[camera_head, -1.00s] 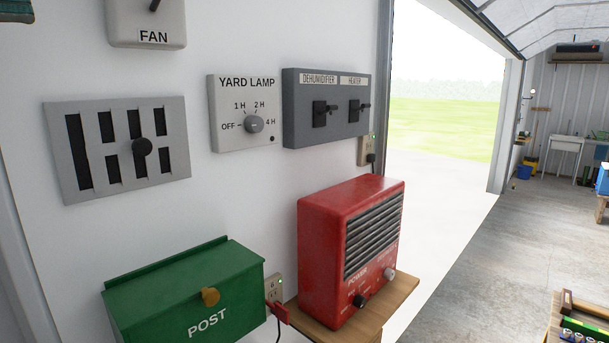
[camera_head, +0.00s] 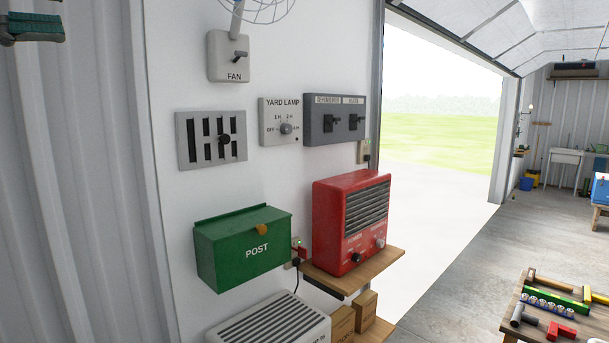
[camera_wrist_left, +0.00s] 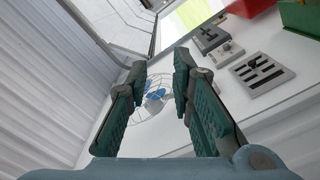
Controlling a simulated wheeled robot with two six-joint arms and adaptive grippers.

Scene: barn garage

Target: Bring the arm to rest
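My left gripper (camera_wrist_left: 160,72) shows in the left wrist view with its two teal fingers spread apart and nothing between them. In the head view a teal part of it (camera_head: 32,27) shows at the top left edge, high beside the corrugated wall and away from the switches. My right gripper is out of view.
The wall holds a fan switch (camera_head: 231,57), slotted lever plate (camera_head: 210,140), yard lamp dial (camera_head: 281,121), dehumidifier and heater switches (camera_head: 335,119) and green post box (camera_head: 242,246). A red heater (camera_head: 350,222) stands on a wooden shelf. A tool table (camera_head: 515,318) stands lower right.

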